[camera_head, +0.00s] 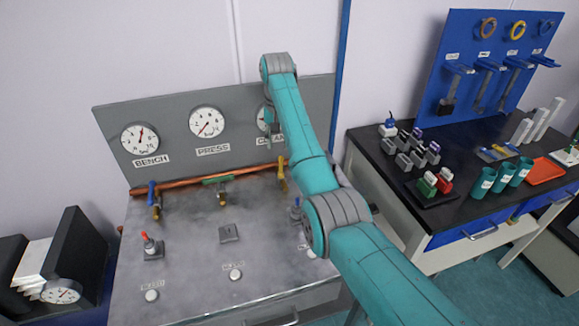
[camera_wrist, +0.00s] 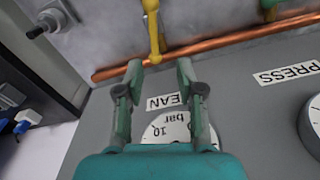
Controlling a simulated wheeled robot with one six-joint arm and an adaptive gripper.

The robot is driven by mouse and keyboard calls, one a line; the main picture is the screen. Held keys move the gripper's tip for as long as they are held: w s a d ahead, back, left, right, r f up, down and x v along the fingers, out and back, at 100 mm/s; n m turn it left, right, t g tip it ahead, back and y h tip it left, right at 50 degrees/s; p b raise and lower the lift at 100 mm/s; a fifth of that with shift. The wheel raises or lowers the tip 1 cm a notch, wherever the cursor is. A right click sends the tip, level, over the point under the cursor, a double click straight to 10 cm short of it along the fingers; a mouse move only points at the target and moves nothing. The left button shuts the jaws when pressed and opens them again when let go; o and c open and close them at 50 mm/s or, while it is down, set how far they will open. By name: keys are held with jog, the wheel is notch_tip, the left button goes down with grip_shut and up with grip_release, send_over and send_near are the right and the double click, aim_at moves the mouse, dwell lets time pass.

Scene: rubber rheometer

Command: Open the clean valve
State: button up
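The clean valve has a yellow handle (camera_head: 282,172) on the copper pipe, below the CLEAN gauge (camera_head: 263,119), which my arm partly covers. In the wrist view the yellow handle (camera_wrist: 152,28) stands across the pipe, its near end just beyond my fingertips. My gripper (camera_wrist: 159,66) is open, with one finger to each side of the line of the handle, and nothing is held between them. The CLEAN label (camera_wrist: 167,101) and gauge (camera_wrist: 170,130) show between the fingers, partly hidden.
The copper pipe (camera_head: 180,186) also carries a blue handle (camera_head: 151,193) under BENCH and a green handle (camera_head: 217,179) under PRESS, lying along the pipe. The grey gauge panel (camera_head: 170,113) stands behind. A black table (camera_head: 385,165) with small parts is at right.

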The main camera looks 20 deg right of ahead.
aim_at(281, 165)
jog(key=shift+g, duration=0.3)
jog(key=f, duration=1)
jog(key=shift+s+d, duration=0.3)
jog(key=shift+r, duration=0.1)
grip_shut()
